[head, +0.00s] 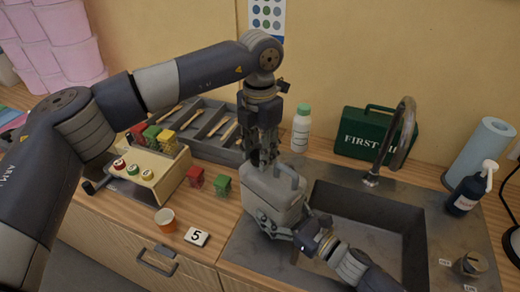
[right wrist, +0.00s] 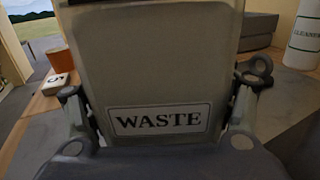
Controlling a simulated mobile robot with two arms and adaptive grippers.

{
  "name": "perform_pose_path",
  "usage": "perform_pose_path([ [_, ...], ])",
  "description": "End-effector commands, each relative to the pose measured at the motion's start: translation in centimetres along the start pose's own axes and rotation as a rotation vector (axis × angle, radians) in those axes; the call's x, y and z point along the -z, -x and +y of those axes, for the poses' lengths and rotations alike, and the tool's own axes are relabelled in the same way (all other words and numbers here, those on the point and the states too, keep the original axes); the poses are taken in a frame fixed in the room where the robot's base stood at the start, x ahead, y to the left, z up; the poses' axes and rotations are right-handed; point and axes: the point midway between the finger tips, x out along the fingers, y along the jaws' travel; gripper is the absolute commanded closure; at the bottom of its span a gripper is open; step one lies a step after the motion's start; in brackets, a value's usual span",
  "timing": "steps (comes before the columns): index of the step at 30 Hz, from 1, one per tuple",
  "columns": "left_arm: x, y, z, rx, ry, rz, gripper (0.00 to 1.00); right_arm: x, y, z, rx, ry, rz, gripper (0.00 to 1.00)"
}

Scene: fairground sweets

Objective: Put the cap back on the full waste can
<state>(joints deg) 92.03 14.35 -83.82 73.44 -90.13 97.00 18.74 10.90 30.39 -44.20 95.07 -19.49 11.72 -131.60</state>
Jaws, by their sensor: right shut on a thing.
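The grey waste can (head: 273,197), with a handle on top, stands upright at the left edge of the sink. Its WASTE label (right wrist: 160,119) faces the right wrist camera. My right gripper (head: 300,232) is shut on the lower part of the can; in the right wrist view its fingers (right wrist: 160,108) lie on both sides of the label. My left gripper (head: 259,160) points down at the can's top, just left of the handle. Its fingertips overlap the can's mouth, so I cannot tell whether it is open or shut. I cannot make out the cap.
The sink (head: 372,225) with its tap (head: 400,135) lies right of the can. A white bottle (head: 301,130) and a green first aid box (head: 365,135) stand behind.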

Motion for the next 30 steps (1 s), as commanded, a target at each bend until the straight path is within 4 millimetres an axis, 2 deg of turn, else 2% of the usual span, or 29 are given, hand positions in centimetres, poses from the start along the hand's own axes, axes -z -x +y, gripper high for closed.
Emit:
perform_pose_path([
  [1,0.0,0.02,-0.08,0.002,-0.001,0.0,0.87,-0.11,-0.05,0.02,0.0,-0.001,-0.002,0.91],
  [2,0.0,0.02,-0.08,0.002,-0.001,0.0,0.93,-0.11,-0.05,0.02,0.0,-0.001,-0.002,0.91],
  [14,-0.01,0.02,-0.18,0.004,-0.052,0.0,0.94,-0.11,-0.06,0.02,0.0,-0.001,-0.002,0.91],
  [15,-0.01,0.01,-0.18,0.004,-0.052,0.0,0.56,-0.11,-0.06,0.02,0.0,-0.001,-0.002,0.91],
  [17,-0.01,0.01,-0.18,0.004,-0.052,0.0,0.43,-0.11,-0.06,0.01,0.0,-0.001,-0.002,0.91],
  [26,0.0,0.04,-0.13,0.003,-0.05,0.0,0.42,-0.11,-0.06,0.01,0.0,-0.001,-0.002,0.91],
  [30,-0.06,0.89,-0.11,0.002,-0.05,-0.002,0.42,-0.12,-0.05,0.0,0.0,-0.001,-0.002,0.91],
])
